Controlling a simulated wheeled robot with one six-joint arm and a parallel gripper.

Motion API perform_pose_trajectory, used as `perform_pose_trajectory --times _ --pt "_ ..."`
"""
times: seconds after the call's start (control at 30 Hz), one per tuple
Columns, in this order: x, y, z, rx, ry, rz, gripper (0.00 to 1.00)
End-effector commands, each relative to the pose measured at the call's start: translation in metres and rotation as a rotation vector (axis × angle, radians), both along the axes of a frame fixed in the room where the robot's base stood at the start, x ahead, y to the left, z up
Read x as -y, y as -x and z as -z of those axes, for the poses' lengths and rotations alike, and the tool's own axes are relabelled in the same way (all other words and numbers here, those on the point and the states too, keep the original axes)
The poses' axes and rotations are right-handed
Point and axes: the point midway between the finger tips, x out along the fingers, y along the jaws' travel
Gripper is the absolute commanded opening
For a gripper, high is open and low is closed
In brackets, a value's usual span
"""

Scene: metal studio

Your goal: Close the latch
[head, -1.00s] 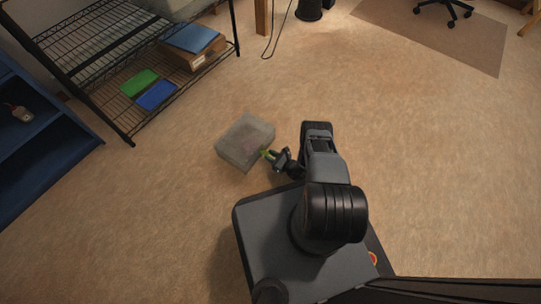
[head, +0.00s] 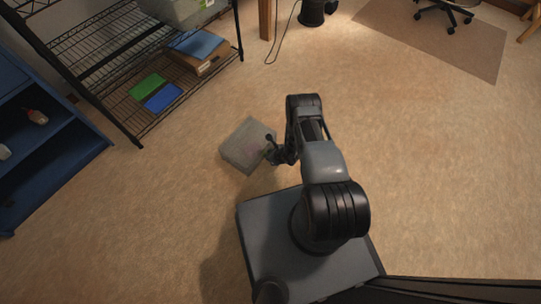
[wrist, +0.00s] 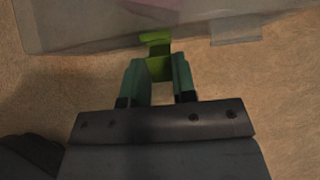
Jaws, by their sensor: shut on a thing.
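A translucent grey lidded box (head: 243,148) sits on the floor in front of my base, with something pinkish faintly visible inside. In the wrist view the side of the box (wrist: 80,28) fills the top. A bright green latch (wrist: 155,40) is at its near edge and reaches down between my fingers. My gripper (wrist: 157,62) is shut on the green latch, one teal finger on each side. In the head view my gripper (head: 271,151) is at the right side of the box, and it hides the latch there.
A clear tab (wrist: 236,30) is on the same box side, right of the latch. A black wire shelf (head: 105,75) with green and blue flat items stands upper left. A blue shelf unit (head: 50,150) is at the left. Floor to the right is free.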

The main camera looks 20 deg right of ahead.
Motion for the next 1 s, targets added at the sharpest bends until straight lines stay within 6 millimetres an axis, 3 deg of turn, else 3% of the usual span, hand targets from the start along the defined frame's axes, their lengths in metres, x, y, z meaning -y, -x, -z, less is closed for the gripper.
perform_pose_trajectory --times 0.63,0.67,0.9,1.0 --pt "-0.0010 -0.0008 -0.0004 -0.040 0.030 0.001 0.02" --pt "-0.0010 -0.0008 -0.0004 -0.040 0.030 0.001 0.26" --pt "-0.0009 -0.0012 -0.0009 -0.038 0.029 0.000 0.49" --pt "-0.0009 -0.0012 -0.0011 -0.038 0.029 0.000 0.51"
